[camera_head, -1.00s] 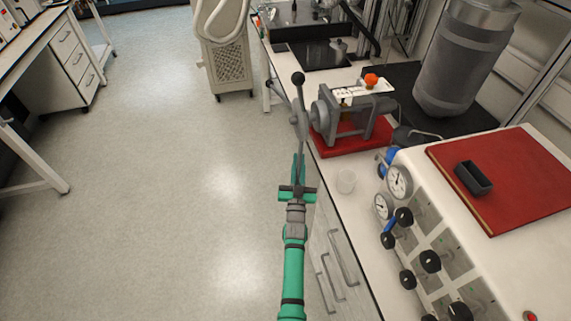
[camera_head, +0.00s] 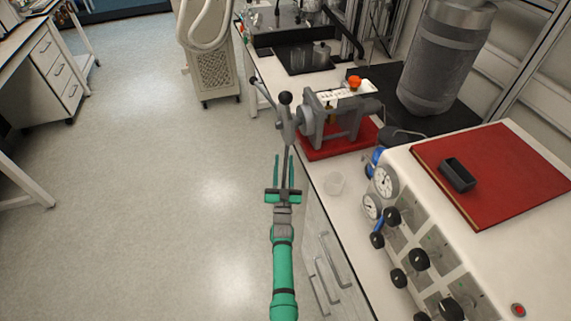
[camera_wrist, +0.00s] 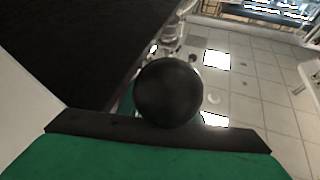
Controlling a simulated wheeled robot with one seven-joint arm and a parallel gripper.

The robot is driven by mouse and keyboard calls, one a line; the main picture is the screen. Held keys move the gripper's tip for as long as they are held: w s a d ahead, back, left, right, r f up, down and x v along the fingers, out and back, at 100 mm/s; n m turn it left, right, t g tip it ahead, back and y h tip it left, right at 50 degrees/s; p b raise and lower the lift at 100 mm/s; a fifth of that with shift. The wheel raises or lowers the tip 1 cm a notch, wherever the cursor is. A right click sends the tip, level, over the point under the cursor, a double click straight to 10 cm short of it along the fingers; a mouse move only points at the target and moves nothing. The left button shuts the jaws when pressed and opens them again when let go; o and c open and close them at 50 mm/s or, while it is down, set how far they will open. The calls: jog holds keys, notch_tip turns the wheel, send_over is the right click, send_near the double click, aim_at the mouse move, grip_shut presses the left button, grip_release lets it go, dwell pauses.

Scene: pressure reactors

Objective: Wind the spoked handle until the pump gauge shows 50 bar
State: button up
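The hand pump (camera_head: 345,122) stands on a red base on the bench. Its grey spoked handle (camera_head: 288,126) is on the pump's left side. One spoke ends in a black knob (camera_head: 284,98) at the top, and another points up and left. A third spoke runs down to my gripper (camera_head: 284,160). My green fingers are apart, one on each side of this spoke, with no clear grip on it. The wrist view shows a black ball knob (camera_wrist: 168,91) close in front of my palm. Two white dial gauges, upper (camera_head: 386,181) and lower (camera_head: 372,206), face left; their readings are too small to tell.
A white panel with several black knobs (camera_head: 418,257) stands at right, topped by a red board (camera_head: 495,175) with a black tray. A grey cylinder (camera_head: 446,60) stands behind. The floor (camera_head: 150,200) at left is clear.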

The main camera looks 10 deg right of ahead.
jog(key=shift+d, duration=0.1)
jog(key=v, duration=1.1)
dwell(4.1)
jog(key=s+a+f+n+g+y, duration=0.1)
jog(key=s+a+f+g+y, duration=0.15)
jog(key=s, duration=1.15)
jog(key=s+a+f+n+g+y, duration=0.1)
jog(key=s+a+f, duration=0.15)
jog(key=s, duration=1.05)
jog(key=s+a+r+n+g, duration=0.1)
jog(key=s+r+g, duration=0.1)
jog(key=s+r, duration=0.5)
jog(key=s+a+r+g, duration=0.2)
jog(key=s+r, duration=0.5)
jog(key=s, duration=0.6)
jog(key=shift+s+a+r+n+y, duration=0.15)
jog(key=shift+s+a+n+y, duration=0.15)
jog(key=shift+n+y, duration=0.15)
